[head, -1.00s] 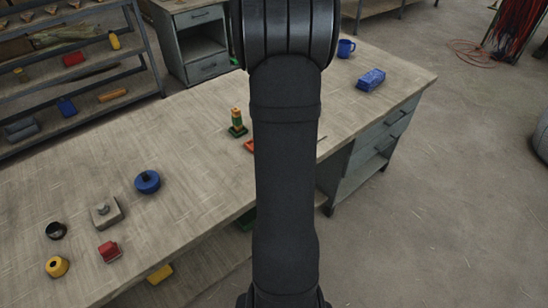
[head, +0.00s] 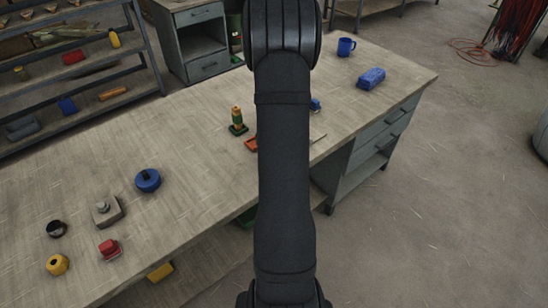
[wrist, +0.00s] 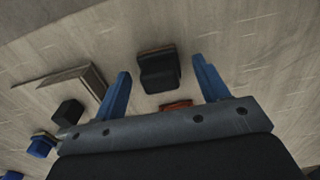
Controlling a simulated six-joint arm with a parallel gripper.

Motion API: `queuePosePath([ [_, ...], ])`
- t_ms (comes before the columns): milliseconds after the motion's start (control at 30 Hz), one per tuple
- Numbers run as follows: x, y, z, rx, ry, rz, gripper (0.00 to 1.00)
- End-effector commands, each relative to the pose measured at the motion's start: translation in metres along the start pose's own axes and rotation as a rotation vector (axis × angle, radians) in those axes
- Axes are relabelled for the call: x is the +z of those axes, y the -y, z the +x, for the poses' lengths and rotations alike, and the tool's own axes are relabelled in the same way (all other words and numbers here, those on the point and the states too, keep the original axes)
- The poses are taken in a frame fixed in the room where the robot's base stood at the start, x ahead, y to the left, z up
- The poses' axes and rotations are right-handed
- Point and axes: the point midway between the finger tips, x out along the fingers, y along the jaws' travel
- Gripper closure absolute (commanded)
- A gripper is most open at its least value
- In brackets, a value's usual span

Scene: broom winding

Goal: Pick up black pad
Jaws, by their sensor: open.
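In the wrist view a black block-like thing with a brown back edge (wrist: 160,76), which looks like the black pad, lies on the table. My gripper (wrist: 161,66) is open, with its two blue fingers on either side of this black thing and nothing held. I cannot tell how far above it the fingers are. A second, smaller black block (wrist: 68,112) lies to the left, outside the fingers. In the head view my arm hides the gripper and the black things.
A reddish-brown piece (wrist: 176,105) lies close to the black thing, near the gripper body. A brown flat piece (wrist: 92,80) lies left of the fingers.

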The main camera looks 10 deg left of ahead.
Motion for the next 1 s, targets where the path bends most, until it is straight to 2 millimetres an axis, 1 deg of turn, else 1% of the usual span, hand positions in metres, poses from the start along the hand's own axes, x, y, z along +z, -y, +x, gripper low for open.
queuePosePath([
  [33,-0.0001,0.0001,0.0051,0.0,0.001,0.0,0.33],
  [100,-0.0002,0.0,0.0089,0.0,0.0,0.0,0.33],
  [333,-0.0003,-0.0001,0.0096,0.0,0.0,0.0,0.33],
  [467,-0.0003,-0.0001,0.0094,0.0,0.0,0.0,0.58],
  [500,-0.0003,-0.0001,0.0094,0.0,0.0,0.0,0.66],
  [567,-0.0004,-0.0001,0.0093,0.0,0.0,0.0,0.78],
  [600,-0.0004,-0.0001,0.0093,0.001,-0.001,0.0,0.82],
  [867,-0.0005,-0.0003,0.0082,0.001,-0.001,0.0,0.82],
  [1000,-0.0009,-0.0005,0.0012,0.002,-0.003,0.0,0.82],
])
